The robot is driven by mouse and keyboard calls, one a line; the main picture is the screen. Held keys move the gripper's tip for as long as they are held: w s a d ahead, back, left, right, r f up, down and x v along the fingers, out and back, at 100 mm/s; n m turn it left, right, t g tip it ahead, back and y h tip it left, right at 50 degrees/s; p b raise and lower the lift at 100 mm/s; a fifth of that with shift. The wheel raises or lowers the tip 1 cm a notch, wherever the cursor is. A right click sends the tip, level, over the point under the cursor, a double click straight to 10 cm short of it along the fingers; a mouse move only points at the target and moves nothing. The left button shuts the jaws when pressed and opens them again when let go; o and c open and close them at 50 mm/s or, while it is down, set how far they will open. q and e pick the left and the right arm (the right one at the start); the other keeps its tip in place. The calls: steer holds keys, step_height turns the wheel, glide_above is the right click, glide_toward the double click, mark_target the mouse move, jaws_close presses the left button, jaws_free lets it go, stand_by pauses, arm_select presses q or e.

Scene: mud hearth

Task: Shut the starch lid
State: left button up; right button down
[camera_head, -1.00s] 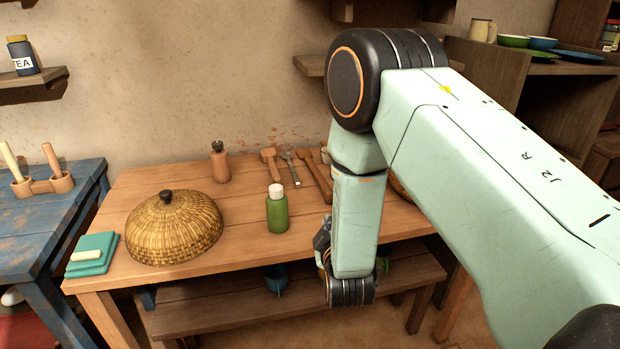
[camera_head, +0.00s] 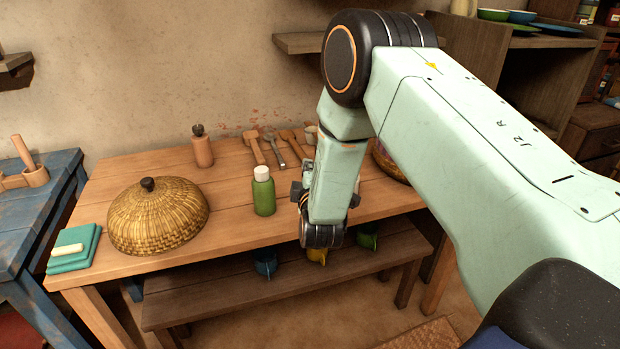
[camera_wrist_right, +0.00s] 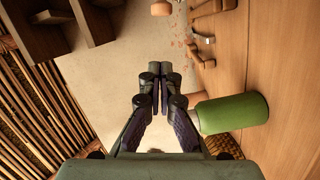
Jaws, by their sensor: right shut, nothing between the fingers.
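A green bottle (camera_head: 264,194) with a white cap (camera_head: 261,172) stands upright near the front of the wooden table; no label is readable, so I cannot tell if it is the starch. My right gripper (camera_head: 298,188) is just right of the bottle in the head view, partly hidden by my own forearm. In the right wrist view the gripper (camera_wrist_right: 160,76) is shut and empty. The green bottle (camera_wrist_right: 233,113) appears sideways there, right of the fingers, its cap end hidden or unclear. My left gripper is not in view.
A woven dome cover (camera_head: 158,215) and teal folded cloths (camera_head: 73,249) are on the table's left. Table between cover and bottle is clear.

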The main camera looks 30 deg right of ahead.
steer(key=d, duration=0.1)
steer(key=w+d, duration=0.1)
steer(key=d, duration=0.1)
steer(key=w+d+f, duration=0.1)
steer(key=d, duration=0.1)
steer(key=shift+w+b, duration=0.2)
steer(key=shift+b, duration=0.1)
steer(key=shift+d, duration=0.1)
steer(key=shift+d+r+m+p, duration=0.1)
steer(key=shift+r+m+p, duration=0.05)
steer(key=shift+m+p, duration=0.2)
